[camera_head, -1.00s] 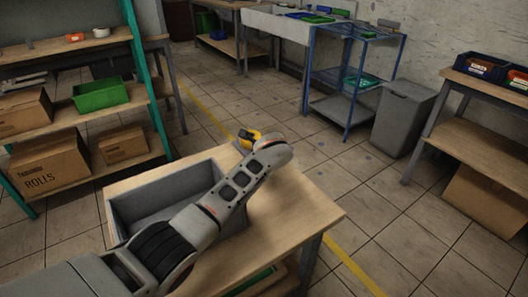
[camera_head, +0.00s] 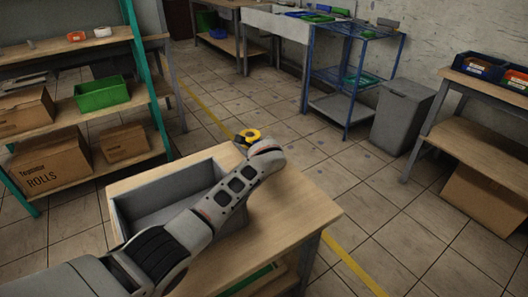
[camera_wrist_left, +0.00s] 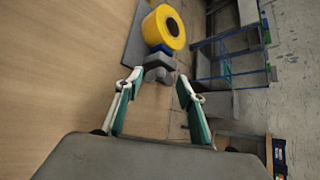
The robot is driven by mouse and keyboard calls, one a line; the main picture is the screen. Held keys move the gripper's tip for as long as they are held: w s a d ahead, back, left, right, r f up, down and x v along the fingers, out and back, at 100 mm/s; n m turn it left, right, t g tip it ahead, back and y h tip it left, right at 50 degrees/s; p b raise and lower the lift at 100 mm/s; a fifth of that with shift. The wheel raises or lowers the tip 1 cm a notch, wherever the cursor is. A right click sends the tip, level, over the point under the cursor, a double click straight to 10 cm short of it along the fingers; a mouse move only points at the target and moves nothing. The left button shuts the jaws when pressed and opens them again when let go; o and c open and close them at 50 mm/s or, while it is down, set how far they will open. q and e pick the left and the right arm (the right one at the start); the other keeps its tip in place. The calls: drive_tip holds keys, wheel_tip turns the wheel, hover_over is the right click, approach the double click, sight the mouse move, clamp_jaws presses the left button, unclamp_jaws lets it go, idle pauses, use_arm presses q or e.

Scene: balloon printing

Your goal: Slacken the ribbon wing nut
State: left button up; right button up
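The ribbon roll (camera_head: 250,134) is yellow and stands at the far edge of the wooden table in the head view. In the left wrist view the yellow roll (camera_wrist_left: 163,28) sits on a dark grey base plate (camera_wrist_left: 136,38). A blue piece and a grey knob-like part (camera_wrist_left: 158,66), which looks like the wing nut, are on its near side. My left gripper (camera_wrist_left: 158,84) is open and empty, its fingertips just short of the grey part and to either side of it. In the head view my own arm hides these fingers. My right gripper is not in view.
An open grey bin (camera_head: 118,206) stands on the table (camera_head: 290,222), left of my arm. The table's right side is bare. A blue wire rack (camera_head: 348,88) and a grey waste bin (camera_head: 402,115) stand beyond it, with clear floor between.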

use_arm(q)
drive_tip(key=shift+v, duration=3.7)
